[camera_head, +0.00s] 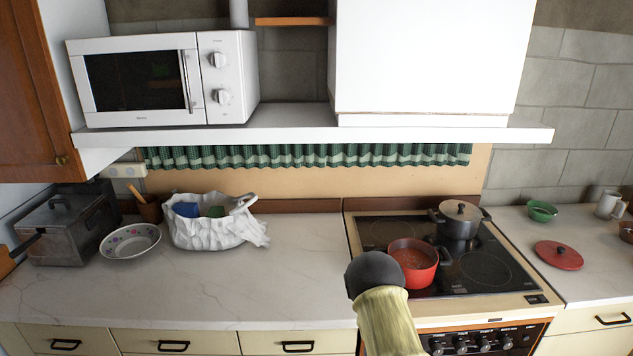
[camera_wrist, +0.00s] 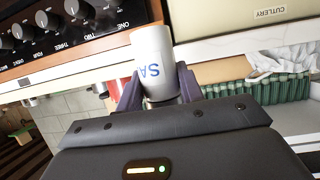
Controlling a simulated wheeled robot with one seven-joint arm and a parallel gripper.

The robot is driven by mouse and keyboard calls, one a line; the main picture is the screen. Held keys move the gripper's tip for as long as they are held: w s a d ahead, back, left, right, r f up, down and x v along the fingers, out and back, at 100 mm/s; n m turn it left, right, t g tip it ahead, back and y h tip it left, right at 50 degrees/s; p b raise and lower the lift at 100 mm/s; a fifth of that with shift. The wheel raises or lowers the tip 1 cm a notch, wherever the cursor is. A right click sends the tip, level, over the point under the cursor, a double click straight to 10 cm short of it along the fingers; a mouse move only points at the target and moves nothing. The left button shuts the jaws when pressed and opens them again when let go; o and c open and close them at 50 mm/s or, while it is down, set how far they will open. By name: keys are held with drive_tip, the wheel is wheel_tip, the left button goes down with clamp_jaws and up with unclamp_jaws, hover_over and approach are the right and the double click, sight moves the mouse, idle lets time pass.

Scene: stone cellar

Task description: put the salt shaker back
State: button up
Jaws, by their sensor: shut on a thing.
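The salt shaker (camera_wrist: 152,52) is a white cylinder with blue letters, of which "SA" shows, in the wrist view. My gripper (camera_wrist: 158,88) is shut on it, with a dark finger on each side of its lower part in the picture. The shaker is tilted in that tilted view, and its end towards my palm is partly hidden. The oven's knob panel and a drawer front labelled "CUTLERY" (camera_wrist: 270,14) show behind it. Neither the shaker nor my gripper can be made out in the head view, where my arm rises at the bottom.
A red pot (camera_head: 414,276) and a lidded grey pot (camera_head: 459,226) stand on the hob (camera_head: 485,268). A white bag (camera_head: 205,232), patterned bowl (camera_head: 130,245) and metal box (camera_head: 66,234) stand left. A red lid (camera_head: 558,256) and green bowl (camera_head: 541,211) lie right. The left counter's front (camera_head: 220,295) is clear.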

drive_tip(key=shift+s+a+f, duration=0.15)
drive_tip(key=shift+a+f, duration=0.1)
drive_tip(key=shift+f, duration=0.05)
